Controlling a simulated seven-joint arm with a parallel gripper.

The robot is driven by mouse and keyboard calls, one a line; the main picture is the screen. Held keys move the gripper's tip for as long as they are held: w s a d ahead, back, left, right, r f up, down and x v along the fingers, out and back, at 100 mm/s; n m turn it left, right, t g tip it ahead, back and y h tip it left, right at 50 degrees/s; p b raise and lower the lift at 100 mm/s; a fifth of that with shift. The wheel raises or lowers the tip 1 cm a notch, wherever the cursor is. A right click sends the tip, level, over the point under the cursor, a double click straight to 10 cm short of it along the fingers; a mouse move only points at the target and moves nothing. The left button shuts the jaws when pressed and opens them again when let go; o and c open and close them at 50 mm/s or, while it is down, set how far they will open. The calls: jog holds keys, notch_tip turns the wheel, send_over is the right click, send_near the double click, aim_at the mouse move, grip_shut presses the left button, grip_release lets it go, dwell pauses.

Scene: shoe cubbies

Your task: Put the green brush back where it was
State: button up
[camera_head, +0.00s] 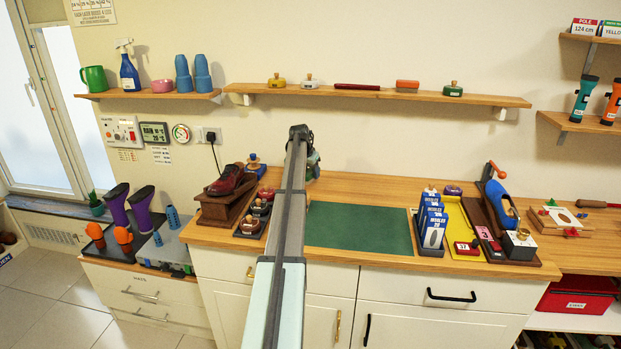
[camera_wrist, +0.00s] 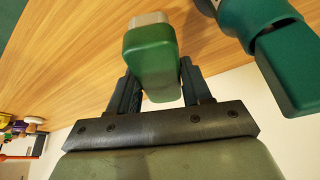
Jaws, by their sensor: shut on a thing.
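In the wrist view my gripper (camera_wrist: 158,72) is shut on a green block-shaped brush (camera_wrist: 150,62). The brush lies between the two dark fingers, with its pale end towards the wooden counter. I cannot tell whether that end touches the wood. Another green-topped brush with a knob (camera_head: 453,89) sits on the long wall shelf (camera_head: 490,99).
A dark green thing (camera_wrist: 290,60) stands close right of the brush in the wrist view. On the shelf are two knobbed brushes (camera_head: 277,81), a red bar (camera_head: 357,87) and an orange block (camera_head: 407,85). A shoe stand (camera_head: 215,207) is left; blue-and-white boxes (camera_head: 433,225) are right.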

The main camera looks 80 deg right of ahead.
jog(key=shift+f, duration=1.25)
jog(key=shift+f, duration=0.15)
jog(key=o, duration=1)
jog(key=v, duration=1.2)
jog(key=shift+o, duration=0.2)
